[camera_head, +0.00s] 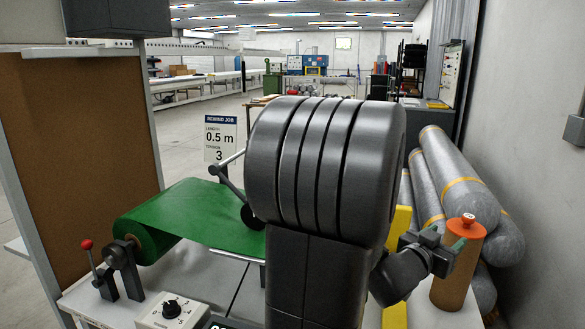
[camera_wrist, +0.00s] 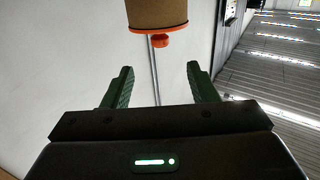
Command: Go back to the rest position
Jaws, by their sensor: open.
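My gripper (camera_head: 447,237) is at the right in the head view, at the end of my dark arm, with its green fingers beside the upper part of a brown cylinder (camera_head: 456,275) with an orange knobbed cap (camera_head: 467,226). In the wrist view my gripper (camera_wrist: 160,66) shows two green fingers spread apart with nothing between them. The cylinder (camera_wrist: 155,12) appears upside down at the top there, beyond the fingertips, its orange cap downward. My arm hides the middle of the bench in the head view.
A green roll (camera_head: 150,235) feeds a green sheet (camera_head: 205,212) over the bench at left. A red-knobbed lever (camera_head: 87,245), a dial box (camera_head: 172,310) and a job sign (camera_head: 220,138) are nearby. Large grey rolls (camera_head: 455,180) lean by the right wall. A brown panel (camera_head: 85,150) stands left.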

